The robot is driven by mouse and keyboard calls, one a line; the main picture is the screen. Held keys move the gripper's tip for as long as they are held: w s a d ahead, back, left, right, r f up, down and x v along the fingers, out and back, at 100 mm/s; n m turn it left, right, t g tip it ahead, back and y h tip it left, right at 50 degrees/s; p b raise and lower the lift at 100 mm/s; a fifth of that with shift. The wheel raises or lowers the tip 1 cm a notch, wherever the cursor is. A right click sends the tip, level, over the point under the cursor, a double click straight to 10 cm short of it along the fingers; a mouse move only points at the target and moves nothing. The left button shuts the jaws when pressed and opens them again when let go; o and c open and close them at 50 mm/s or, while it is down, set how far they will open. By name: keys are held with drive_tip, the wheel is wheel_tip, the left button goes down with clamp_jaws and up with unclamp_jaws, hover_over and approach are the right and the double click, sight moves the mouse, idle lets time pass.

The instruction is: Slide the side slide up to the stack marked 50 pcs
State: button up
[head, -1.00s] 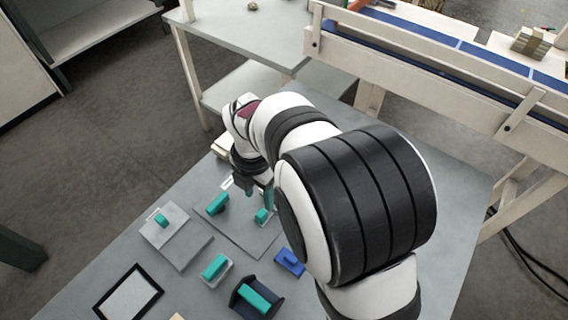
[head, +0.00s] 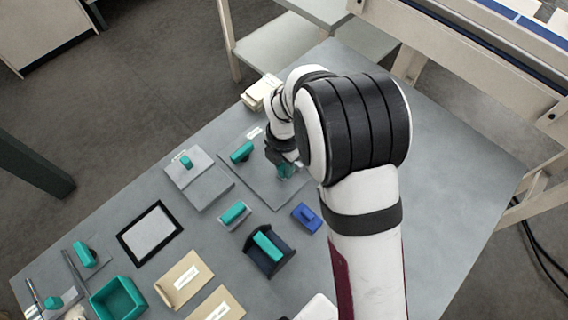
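A grey flat board (head: 262,187) lies on the table with a teal handle block (head: 242,152) on its upper left part. A second teal block (head: 287,170), likely the side slide's grip, sits on the board's right part, partly hidden by my gripper. My gripper (head: 284,165) is down at this block; its fingers are too small and covered to tell open or shut. A small white label (head: 254,133) lies near the board's far edge, its text unreadable. I cannot pick out the stack marked 50 pcs for sure.
A cream stack (head: 260,92) stands at the table's far edge. To the left is a grey plate with a teal knob (head: 187,161). Nearer are a teal-topped block (head: 234,213), a blue piece (head: 307,217), a dark holder (head: 285,261), a black frame (head: 122,238) and a teal bin (head: 103,293).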

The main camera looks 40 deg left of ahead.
clamp_jaws()
drive_tip(key=shift+w, duration=1.7)
drive_tip(key=o, duration=0.8)
unclamp_jaws()
drive_tip(key=shift+s, duration=0.1)
wheel_tip(320, 180, up, 16)
drive_tip(key=shift+f, duration=0.1)
